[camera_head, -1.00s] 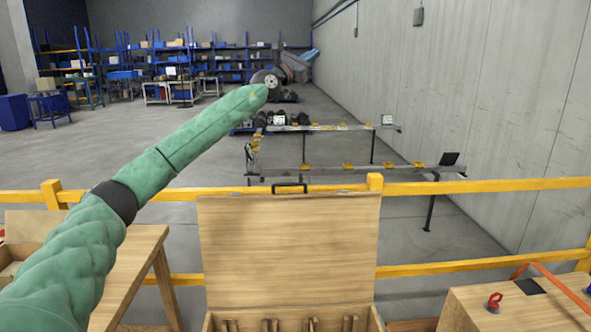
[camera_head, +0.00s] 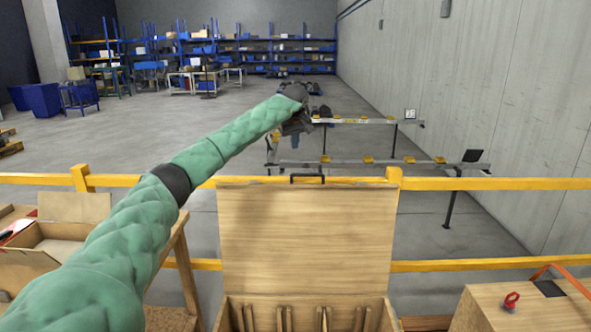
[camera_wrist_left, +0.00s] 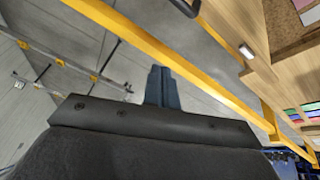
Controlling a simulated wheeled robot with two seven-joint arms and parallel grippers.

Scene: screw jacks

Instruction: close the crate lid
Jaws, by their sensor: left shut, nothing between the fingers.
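The wooden crate (camera_head: 308,302) stands at the bottom centre of the head view, with upright dividers inside. Its lid (camera_head: 308,240) is open and stands upright at the back, with a dark handle (camera_head: 307,178) on its top edge. My left arm reaches over from the left; its gripper (camera_head: 297,122) appears above the handle in the picture, small and partly hidden by the arm. In the left wrist view the fingers (camera_wrist_left: 161,86) are together and empty, apart from the handle (camera_wrist_left: 186,6) and lid wood (camera_wrist_left: 236,22) at the top. My right gripper is out of view.
A yellow rail (camera_head: 440,184) runs behind the lid. An open cardboard box (camera_head: 70,240) is on a table at left. A wooden box (camera_head: 530,305) with a red eyebolt (camera_head: 511,300) stands at right. Floor beyond the rail is mostly clear, with a metal frame (camera_head: 375,162).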

